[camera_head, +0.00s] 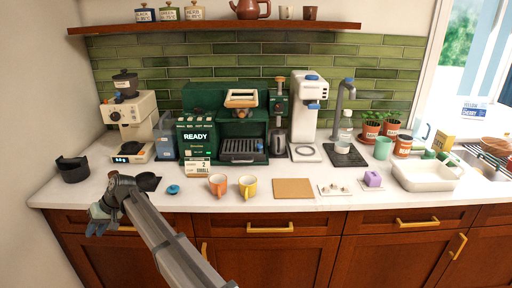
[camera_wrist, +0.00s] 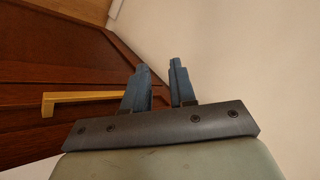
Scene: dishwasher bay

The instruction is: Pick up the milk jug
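My gripper (camera_head: 97,222) is at the front left, beyond the counter's front edge and far from the jug. In the wrist view my gripper (camera_wrist: 160,82) has its two blue fingers apart, with nothing between them. The jug is not in the wrist view.
A blue-grey pitcher (camera_head: 165,144), the espresso machine (camera_head: 243,127), an orange cup (camera_head: 218,185) and a yellow cup (camera_head: 248,186) stand on the counter. A brown board (camera_head: 293,188) lies at the front. The wrist view shows a drawer handle (camera_wrist: 95,97) beside my fingers.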

